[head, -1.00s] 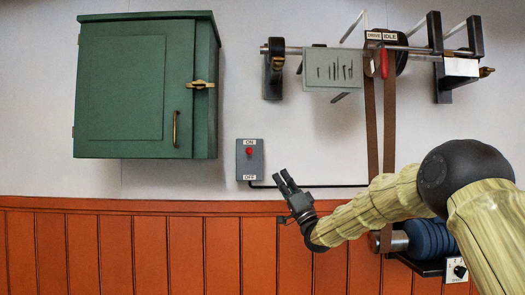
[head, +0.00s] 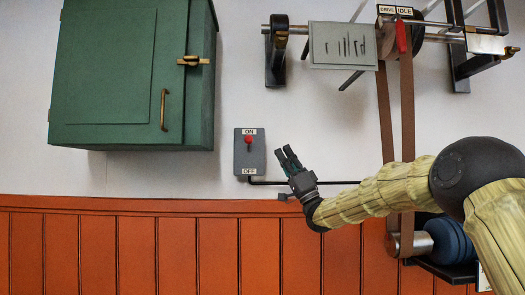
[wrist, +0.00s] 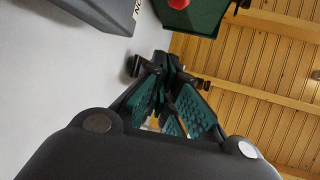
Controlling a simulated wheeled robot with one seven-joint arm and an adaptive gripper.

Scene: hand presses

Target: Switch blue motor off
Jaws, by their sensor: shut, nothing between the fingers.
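The blue motor (head: 452,240) sits on a dark shelf at the lower right, partly behind my arm. In the wrist view the fingers (wrist: 168,95) are together. The box edge (wrist: 110,12) and red knob (wrist: 178,4) show at the top there.
A green cabinet (head: 110,80) with brass latch and handle hangs at upper left. A line shaft with pulleys, a brown belt (head: 407,120) and a DRIVE/IDLE lever (head: 401,35) is at upper right. A black conduit (head: 335,183) runs from the box toward the motor.

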